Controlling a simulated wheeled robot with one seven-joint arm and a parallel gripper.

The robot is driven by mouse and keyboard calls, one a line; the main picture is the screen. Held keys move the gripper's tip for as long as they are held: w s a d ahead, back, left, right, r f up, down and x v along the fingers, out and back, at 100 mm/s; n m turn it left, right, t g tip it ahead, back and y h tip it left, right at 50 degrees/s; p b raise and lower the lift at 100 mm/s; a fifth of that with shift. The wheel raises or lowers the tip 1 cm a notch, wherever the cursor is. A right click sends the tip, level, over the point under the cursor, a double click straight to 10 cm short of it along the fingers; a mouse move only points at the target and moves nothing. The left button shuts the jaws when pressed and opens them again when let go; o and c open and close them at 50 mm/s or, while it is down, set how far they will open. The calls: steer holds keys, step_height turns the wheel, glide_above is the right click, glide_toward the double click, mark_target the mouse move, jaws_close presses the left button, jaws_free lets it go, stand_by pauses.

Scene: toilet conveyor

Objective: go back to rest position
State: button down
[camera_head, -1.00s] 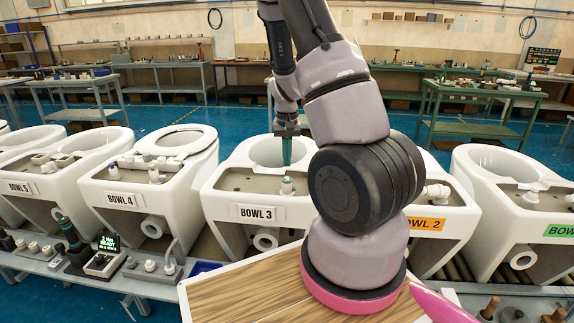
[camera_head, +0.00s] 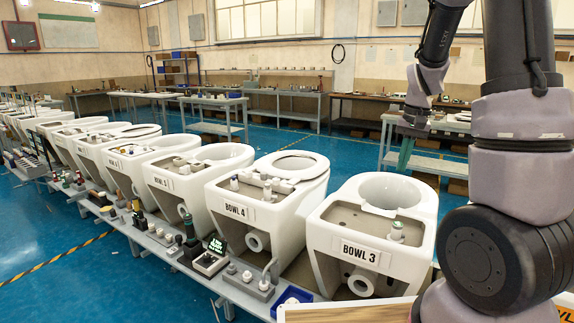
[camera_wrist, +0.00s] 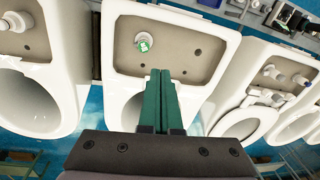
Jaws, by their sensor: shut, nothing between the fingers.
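My gripper (camera_head: 405,153) shows at the upper right of the head view, with its green fingers pointing down. In the wrist view the two green fingers (camera_wrist: 160,98) lie side by side, shut, with nothing between them. They are in front of a white toilet bowl (camera_wrist: 185,35) in that view, and I see no contact with it. My arm rises at the right edge of the head view. The bowl labelled BOWL 3 (camera_head: 342,212) stands left of my arm, with a small white fitting (camera_head: 397,230) on its grey deck.
BOWL 4 (camera_head: 231,195) and several more bowls run in a line to the left. A grey bench (camera_head: 170,258) with tools, a small display (camera_head: 212,256) and a blue tray (camera_head: 292,299) runs before them. The blue floor (camera_head: 60,290) at lower left is mostly clear.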

steer(key=s+a+r+t, duration=0.3)
steer(key=s+a+r, duration=0.2)
steer(key=s+r, duration=0.4)
steer(key=s+a+r+n+t+y, duration=0.1)
steer(key=s+a+r+t, duration=0.2)
steer(key=s+r, duration=0.6)
steer(key=a, duration=0.2)
steer(key=shift+a+r, duration=0.15)
steer(key=shift+a, duration=0.2)
